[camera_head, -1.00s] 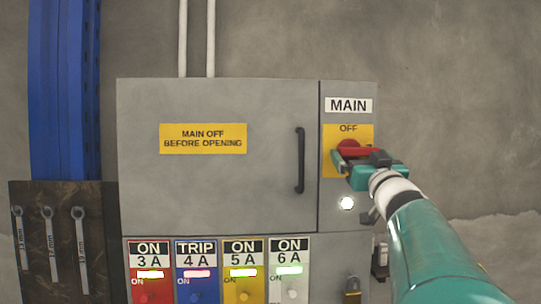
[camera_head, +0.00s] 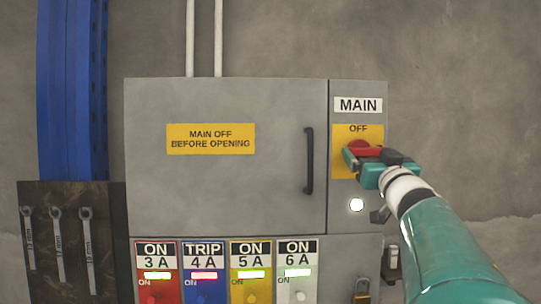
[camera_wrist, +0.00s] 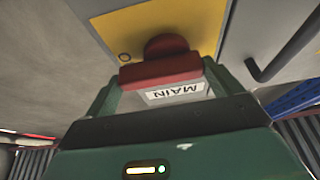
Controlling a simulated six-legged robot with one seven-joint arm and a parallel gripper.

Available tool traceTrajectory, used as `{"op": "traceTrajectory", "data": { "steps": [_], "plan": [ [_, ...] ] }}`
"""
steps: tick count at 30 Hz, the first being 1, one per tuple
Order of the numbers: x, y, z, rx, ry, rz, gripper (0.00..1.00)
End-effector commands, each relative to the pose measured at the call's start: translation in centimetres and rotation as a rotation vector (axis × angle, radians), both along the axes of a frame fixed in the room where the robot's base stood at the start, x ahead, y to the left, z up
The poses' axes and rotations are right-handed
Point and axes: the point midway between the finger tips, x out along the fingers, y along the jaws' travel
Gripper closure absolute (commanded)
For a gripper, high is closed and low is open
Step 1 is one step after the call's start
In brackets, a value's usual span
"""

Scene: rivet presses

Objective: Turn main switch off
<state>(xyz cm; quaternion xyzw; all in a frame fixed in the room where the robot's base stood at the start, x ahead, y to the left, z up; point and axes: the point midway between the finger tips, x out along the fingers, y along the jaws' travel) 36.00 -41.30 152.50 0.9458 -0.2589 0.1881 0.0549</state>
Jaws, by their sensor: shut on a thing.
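The main switch is a red rotary handle (camera_head: 361,149) on a yellow plate (camera_head: 343,165) marked OFF at its top, under a MAIN label (camera_head: 358,105). In the head view the handle lies about level, and part of it is hidden by my gripper (camera_head: 362,160). In the wrist view the red handle (camera_wrist: 160,72) sits between the two green fingers of my gripper (camera_wrist: 160,85), which are shut on it. A round white lamp (camera_head: 356,205) below the plate is lit.
A grey cabinet door (camera_head: 230,185) with a black handle (camera_head: 309,160) is shut left of the switch. Below are several coloured breakers (camera_head: 205,285) with lit indicators. A padlock (camera_head: 362,290) hangs at the lower right. Wrenches (camera_head: 58,240) hang on a dark board at the left.

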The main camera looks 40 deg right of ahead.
Motion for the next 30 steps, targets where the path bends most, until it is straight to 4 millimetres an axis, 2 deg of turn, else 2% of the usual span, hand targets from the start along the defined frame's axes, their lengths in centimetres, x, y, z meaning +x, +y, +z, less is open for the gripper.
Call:
{"op": "traceTrajectory", "data": {
  "steps": [11,30],
  "plan": [
    [0.21,-0.2,0.0,-0.125,0.079,0.0,0.32],
    [0.24,-0.28,0.73,-0.626,0.377,-0.001,0.32]
  ]
}}
